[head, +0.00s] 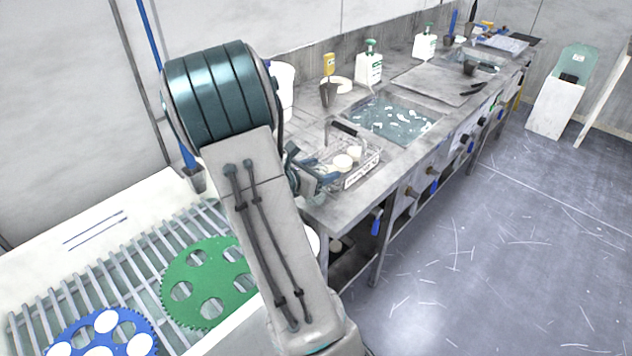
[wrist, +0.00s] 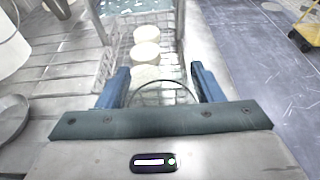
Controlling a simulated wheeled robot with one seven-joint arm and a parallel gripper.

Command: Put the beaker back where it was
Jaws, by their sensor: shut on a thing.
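In the wrist view, my gripper (wrist: 162,88) has its two blue fingers on either side of a clear glass beaker (wrist: 163,82), whose round rim shows between them. It is shut on the beaker. In the head view, my gripper (head: 304,180) is at the near left end of the steel bench, by a wire basket (head: 362,179); my arm partly hides it. The beaker is hard to make out there. I cannot tell whether the beaker touches anything below it.
White round pieces (head: 343,162) sit in the basket. Behind it is a sink (head: 390,120) with water. A dark cup (head: 328,95) and a pump bottle (head: 369,65) stand along the wall. A green toothed disc (head: 205,250) and a blue one lie on slats at left. The floor at right is open.

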